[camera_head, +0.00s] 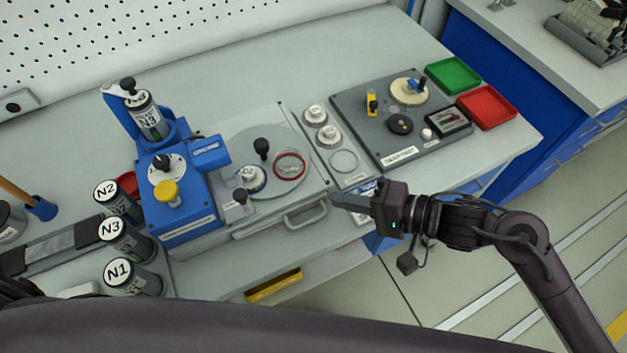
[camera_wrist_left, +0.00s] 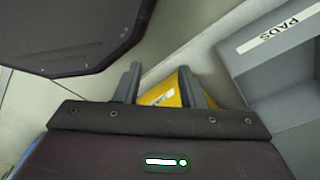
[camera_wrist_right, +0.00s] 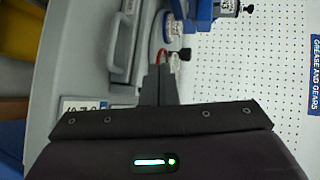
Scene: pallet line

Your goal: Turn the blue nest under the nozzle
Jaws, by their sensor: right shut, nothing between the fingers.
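The blue nest (camera_head: 252,188) sits on the round grey turntable (camera_head: 240,140), holding a silver part marked D2. It lies near the blue machine head (camera_head: 207,152); the nozzle tip is hidden from me. An empty red-ringed nest (camera_head: 290,165) is to its right, and a black knob (camera_head: 262,147) stands between them. My right gripper (camera_head: 336,200) is shut and empty at the right front of the turntable plate, apart from the nests. In the right wrist view its fingers (camera_wrist_right: 160,78) are together, pointing toward the red ring (camera_wrist_right: 159,56). My left gripper (camera_wrist_left: 159,88) is open.
A front handle (camera_head: 306,217) juts from the turntable plate. Canisters N1 (camera_head: 130,278), N2 and N3 stand at left. A grey fixture board (camera_head: 400,145) with green and red trays is at right. In the left wrist view, a yellow object (camera_wrist_left: 165,95) shows beyond the fingers, beside a PADS bin (camera_wrist_left: 270,85).

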